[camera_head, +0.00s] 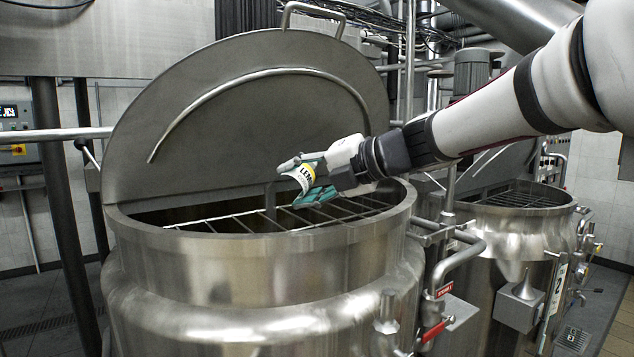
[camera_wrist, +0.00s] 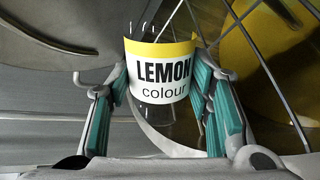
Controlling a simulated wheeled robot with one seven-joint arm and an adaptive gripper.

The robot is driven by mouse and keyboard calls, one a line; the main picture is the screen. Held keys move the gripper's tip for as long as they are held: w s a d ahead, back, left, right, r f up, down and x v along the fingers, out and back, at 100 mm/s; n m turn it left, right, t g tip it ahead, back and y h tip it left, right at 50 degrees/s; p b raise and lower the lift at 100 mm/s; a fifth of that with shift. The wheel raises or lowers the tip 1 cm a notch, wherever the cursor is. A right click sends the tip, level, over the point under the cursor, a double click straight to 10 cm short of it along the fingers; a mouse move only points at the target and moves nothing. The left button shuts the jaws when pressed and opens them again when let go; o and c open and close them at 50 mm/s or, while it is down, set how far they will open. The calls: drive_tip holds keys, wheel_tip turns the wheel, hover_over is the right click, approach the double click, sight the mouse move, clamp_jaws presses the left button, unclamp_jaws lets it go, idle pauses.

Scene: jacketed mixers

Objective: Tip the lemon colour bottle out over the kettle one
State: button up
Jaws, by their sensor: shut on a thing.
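The lemon colour bottle (camera_head: 304,177) has a white label with a yellow band. My gripper (camera_head: 308,181) is shut on it, one green-padded finger on each side. In the wrist view the bottle (camera_wrist: 164,78) stands between the fingers (camera_wrist: 162,100), its label facing the camera. It looks tilted in the head view; its mouth and any contents cannot be made out. The kettle nearest me (camera_head: 250,270), a large steel vessel with its lid (camera_head: 240,110) raised, is under the bottle. The bottle is above the barred grid across its opening. Yellow shows beyond the bars in the wrist view.
A second steel kettle (camera_head: 520,215), marked 2, stands to the right, also with a grid across its top. Pipes and a red-handled valve (camera_head: 433,331) lie between the kettles. The raised lid stands close behind my gripper. A control box (camera_head: 17,135) is at far left.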

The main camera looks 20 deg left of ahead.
drive_tip(key=shift+s+n+t+b, duration=0.45)
drive_tip(key=shift+n+b, duration=0.35)
drive_tip(key=shift+b, duration=0.8)
drive_tip(key=n+t+b, duration=0.1)
drive_tip(key=b, duration=0.2)
drive_tip(key=s+n+b, duration=0.1)
drive_tip(key=b, duration=0.2)
drive_tip(key=shift+a+r+n+t+b, duration=0.2)
drive_tip(key=shift+r+n+t+b, duration=0.1)
drive_tip(key=shift+r+n+t, duration=0.1)
drive_tip(key=r+n+t+b, duration=0.1)
drive_tip(key=n+b, duration=0.1)
drive_tip(key=b, duration=0.1)
drive_tip(key=w+r+n+y+b, duration=0.1)
drive_tip(key=n+b, duration=0.1)
drive_tip(key=b, duration=0.1)
drive_tip(key=shift+d+t+b, duration=0.15)
drive_tip(key=shift+t+b, duration=0.15)
drive_tip(key=shift+t, duration=0.05)
drive_tip(key=n+b, duration=0.1)
drive_tip(key=r+n+b, duration=0.1)
drive_tip(key=b, duration=0.1)
drive_tip(key=shift+w+t+y, duration=0.1)
drive_tip(key=shift+t+y, duration=0.2)
drive_tip(key=shift+r+b, duration=0.15)
drive_tip(key=shift+b, duration=0.3)
